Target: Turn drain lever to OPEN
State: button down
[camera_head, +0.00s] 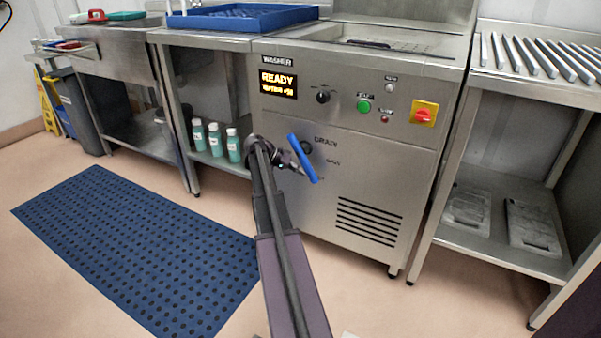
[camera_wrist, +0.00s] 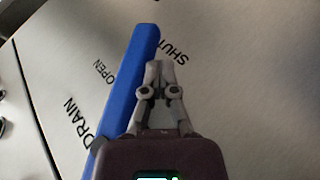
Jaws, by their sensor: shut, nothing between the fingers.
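The drain lever is a blue bar (camera_head: 303,158) on the washer's steel front, slanting down to the right in the head view. In the wrist view the blue lever (camera_wrist: 128,85) runs from lower left to upper centre. Its far end lies between the printed words OPEN (camera_wrist: 103,72) and SHUT (camera_wrist: 173,50), close to SHUT. My gripper (camera_wrist: 160,66) is shut and empty, just right of the lever, on the SHUT side. Whether it touches the lever I cannot tell. In the head view my gripper (camera_head: 302,172) is beside the lever, partly hidden.
Bottles (camera_head: 216,140) stand on the left shelf. A blue mat (camera_head: 135,250) covers the floor at left.

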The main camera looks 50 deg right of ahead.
jog(key=shift+d+f, duration=0.1)
jog(key=w+a+r+p, duration=0.2)
jog(key=w+a, duration=0.3)
jog(key=w, duration=0.5)
jog(key=shift+w+a, duration=0.4)
dwell(0.3)
jog(key=shift+r, duration=0.1)
